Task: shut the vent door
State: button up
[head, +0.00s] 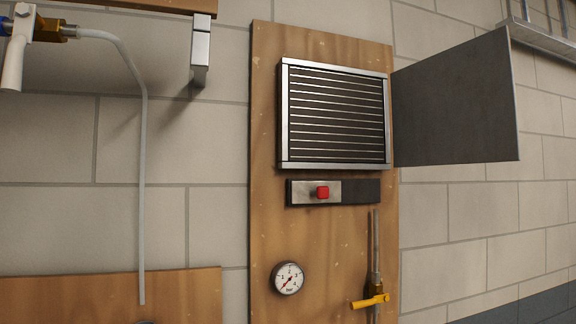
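The vent (335,115) is a metal-framed grille with dark horizontal slats, fixed to an upright wooden board. Its vent door (458,100) is a flat dark grey panel at the right side of the frame. The door stands wide open, swung out to the right, and the slats are fully uncovered. No handle or latch can be made out on the door. My gripper is not in view.
Below the vent is a switch plate with a red button (322,192). Lower on the wooden board (330,230) are a round gauge (288,278) and a yellow-handled valve (370,300). A thin grey pipe (142,180) hangs at the left. A metal tray (545,38) is at the upper right.

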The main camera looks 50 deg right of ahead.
aim_at(456, 106)
jog(key=k+l, duration=0.25)
jog(key=l, duration=0.2)
jog(key=k+l, duration=0.3)
jog(key=l, duration=0.15)
jog(key=k+l, duration=0.25)
jog(key=l, duration=0.2)
jog(key=k+l, duration=0.25)
jog(key=l, duration=0.2)
jog(key=k+l, duration=0.25)
jog(key=l, duration=0.2)
jog(key=k+l, duration=0.3)
jog(key=l, duration=0.15)
jog(key=i+l+u, duration=0.15)
jog(key=l, duration=0.2)
